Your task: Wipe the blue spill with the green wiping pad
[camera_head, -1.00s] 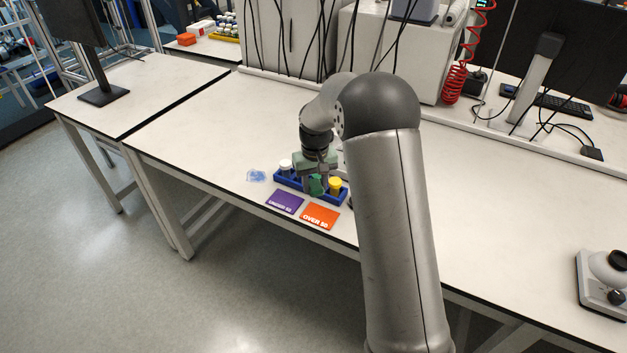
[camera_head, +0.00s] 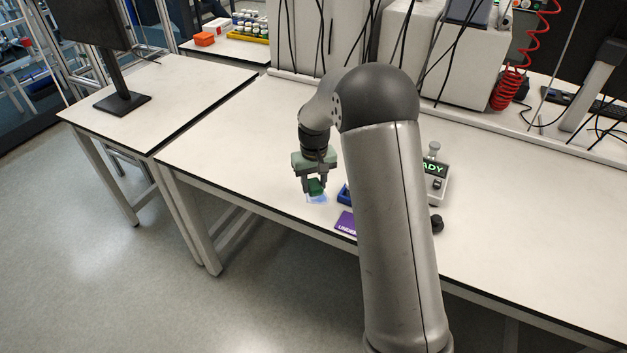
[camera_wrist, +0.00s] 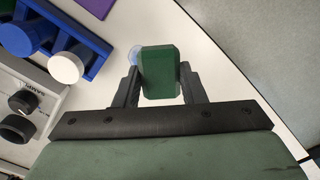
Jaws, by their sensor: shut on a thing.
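The green wiping pad (camera_wrist: 159,72) is a small green block held between my gripper's fingers in the wrist view. It also shows in the head view (camera_head: 316,186). My gripper (camera_head: 314,185) is shut on the pad, pointing down over the table's front part. The blue spill (camera_head: 317,199) is a pale blue patch on the white table directly under and around the pad. In the wrist view a bit of the spill (camera_wrist: 135,55) shows to the left of the pad; the rest is hidden behind it. Whether the pad touches the table I cannot tell.
A blue rack (camera_wrist: 92,42) with a white-capped vial (camera_wrist: 66,68) stands close beside the gripper. A purple card (camera_head: 346,222) lies near the front edge. A device (camera_head: 434,178) with a green display stands to the right. The table (camera_head: 235,160) is clear to the left.

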